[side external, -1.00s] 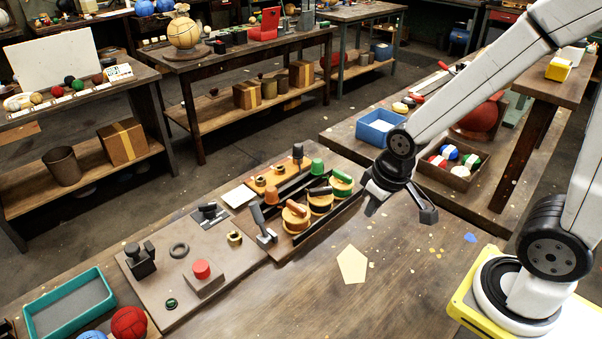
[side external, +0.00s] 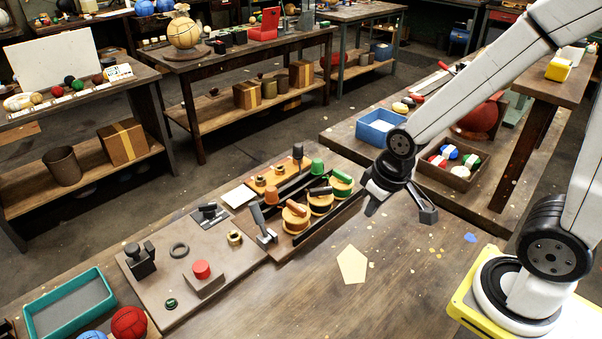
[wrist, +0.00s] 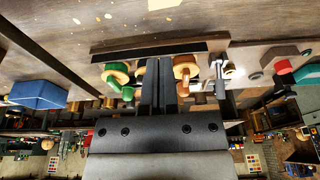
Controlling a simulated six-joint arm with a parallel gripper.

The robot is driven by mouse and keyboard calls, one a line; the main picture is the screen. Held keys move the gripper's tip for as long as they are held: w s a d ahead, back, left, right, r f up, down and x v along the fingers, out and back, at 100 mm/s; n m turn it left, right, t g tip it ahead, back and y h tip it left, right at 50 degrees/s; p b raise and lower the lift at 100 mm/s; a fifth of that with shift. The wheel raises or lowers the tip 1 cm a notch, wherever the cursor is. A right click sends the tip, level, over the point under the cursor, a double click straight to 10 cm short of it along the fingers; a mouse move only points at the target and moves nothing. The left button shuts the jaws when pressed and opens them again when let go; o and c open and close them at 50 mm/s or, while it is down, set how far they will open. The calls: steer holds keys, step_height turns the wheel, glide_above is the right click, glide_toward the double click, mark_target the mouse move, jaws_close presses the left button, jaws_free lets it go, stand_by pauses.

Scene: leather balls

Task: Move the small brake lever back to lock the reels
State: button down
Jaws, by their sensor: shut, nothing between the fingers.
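A silver upright, likely the same lever, shows in the wrist view (wrist: 219,77), right of the fingers. My gripper (side external: 371,207) is shut and empty, held above the bench to the right of the reels, apart from the lever. Its fingers (wrist: 158,82) lie together in the wrist view.
A teal tray (side external: 98,318) stands at the near left. The bench front is mostly clear around a cream pentagon (side external: 352,264).

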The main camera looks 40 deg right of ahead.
steer(key=c, duration=0.7)
jaws_free()
steer(key=shift+w, duration=0.15)
steer(key=shift+o, duration=1.3)
steer(key=shift+w+a, duration=0.15)
steer(key=shift+w, duration=0.15)
steer(key=n+t+y, duration=0.2)
glide_above(253, 211)
steer(key=s+d, duration=0.1)
steer(key=d, duration=0.1)
steer(key=shift+s+a+f, duration=0.15)
steer(key=shift+s+f, duration=0.05)
steer(key=shift+f, duration=0.15)
steer(key=shift+f, duration=0.15)
steer(key=shift+x, duration=3.75)
steer(key=shift+s, duration=0.1)
